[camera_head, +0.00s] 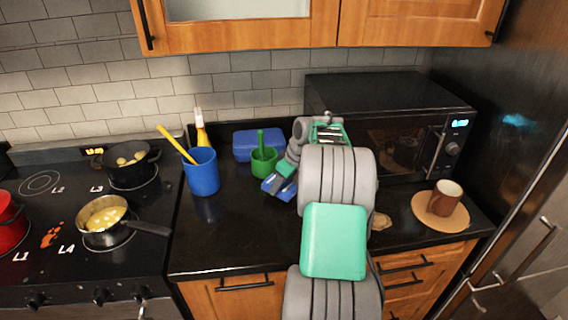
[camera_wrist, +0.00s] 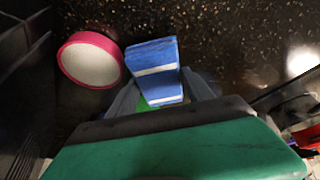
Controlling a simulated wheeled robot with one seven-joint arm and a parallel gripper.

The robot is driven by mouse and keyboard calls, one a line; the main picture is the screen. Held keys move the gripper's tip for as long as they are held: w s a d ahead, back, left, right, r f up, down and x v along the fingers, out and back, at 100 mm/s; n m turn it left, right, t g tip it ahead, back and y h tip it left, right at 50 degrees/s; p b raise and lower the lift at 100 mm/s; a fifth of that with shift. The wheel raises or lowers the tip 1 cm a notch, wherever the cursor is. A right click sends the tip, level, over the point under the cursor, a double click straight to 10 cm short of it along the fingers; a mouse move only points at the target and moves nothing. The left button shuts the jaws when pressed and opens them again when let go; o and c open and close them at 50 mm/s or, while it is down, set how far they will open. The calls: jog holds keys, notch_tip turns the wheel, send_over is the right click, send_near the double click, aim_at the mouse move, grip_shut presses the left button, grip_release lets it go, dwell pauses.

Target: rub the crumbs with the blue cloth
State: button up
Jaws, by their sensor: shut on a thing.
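The blue cloth (camera_head: 279,188) is a folded blue piece low over the dark counter. In the wrist view the cloth (camera_wrist: 156,72) is blue with pale bands and sits between my fingertips. My gripper (camera_head: 285,180) is shut on it; the wrist view shows the gripper (camera_wrist: 160,98) with a finger on each side. I cannot tell whether the cloth touches the counter. An orange scattered patch (camera_head: 52,236) lies on the stovetop between the L1 and L4 marks; it may be the crumbs. My arm hides part of the counter.
A blue utensil cup (camera_head: 202,176), green cup (camera_head: 263,163) and blue box (camera_head: 257,142) stand behind. A pan (camera_head: 103,214) has its handle toward the counter. A microwave (camera_head: 400,120) and a mug (camera_head: 446,194) are right. A pink-rimmed bowl (camera_wrist: 90,60) is beside the cloth.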

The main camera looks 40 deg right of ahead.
jog(key=shift+r+p, duration=1.55)
jog(key=shift+r, duration=1.15)
